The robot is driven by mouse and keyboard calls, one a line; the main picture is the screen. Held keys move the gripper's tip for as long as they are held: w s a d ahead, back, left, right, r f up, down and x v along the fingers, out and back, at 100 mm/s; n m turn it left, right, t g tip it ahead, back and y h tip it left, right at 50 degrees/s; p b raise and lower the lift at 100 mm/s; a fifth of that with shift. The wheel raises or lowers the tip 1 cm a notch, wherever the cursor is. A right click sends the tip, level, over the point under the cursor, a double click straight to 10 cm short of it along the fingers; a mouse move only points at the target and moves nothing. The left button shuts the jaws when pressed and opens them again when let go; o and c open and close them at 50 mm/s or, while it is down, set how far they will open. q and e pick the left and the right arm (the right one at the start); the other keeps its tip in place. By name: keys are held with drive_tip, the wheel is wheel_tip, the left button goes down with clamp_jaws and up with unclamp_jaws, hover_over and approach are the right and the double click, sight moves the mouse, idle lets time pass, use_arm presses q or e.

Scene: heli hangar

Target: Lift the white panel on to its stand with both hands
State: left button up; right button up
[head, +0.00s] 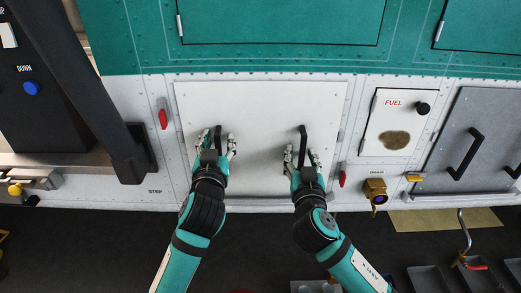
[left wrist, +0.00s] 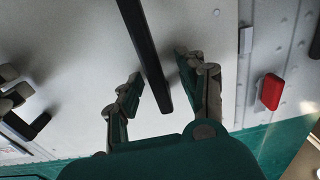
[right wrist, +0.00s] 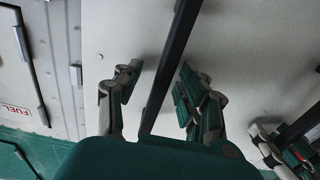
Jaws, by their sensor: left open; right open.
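The white panel (head: 260,110) is set upright in the side of the aircraft, with two black bar handles. My left gripper (head: 218,141) is at the left handle (head: 218,138). In the left wrist view its open fingers (left wrist: 158,88) stand on either side of the black bar (left wrist: 146,50). My right gripper (head: 302,152) is at the right handle (head: 303,133). In the right wrist view its open fingers (right wrist: 157,85) are on both sides of the bar (right wrist: 170,65). I cannot tell whether any finger touches a bar. No stand can be made out.
Red latches flank the panel, one at the upper left (head: 163,118) and one at the lower right (head: 342,179). A fuel door (head: 385,110) and a brass drain fitting (head: 376,190) are on the right. A black post (head: 95,90) stands left. Grey bins (head: 430,279) are on the floor.

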use_arm(q)
clamp_jaws()
use_arm(e)
clamp_jaws()
use_arm(q)
drive_tip(key=shift+r, duration=0.1)
use_arm(e)
drive_tip(key=shift+a+r, duration=0.1)
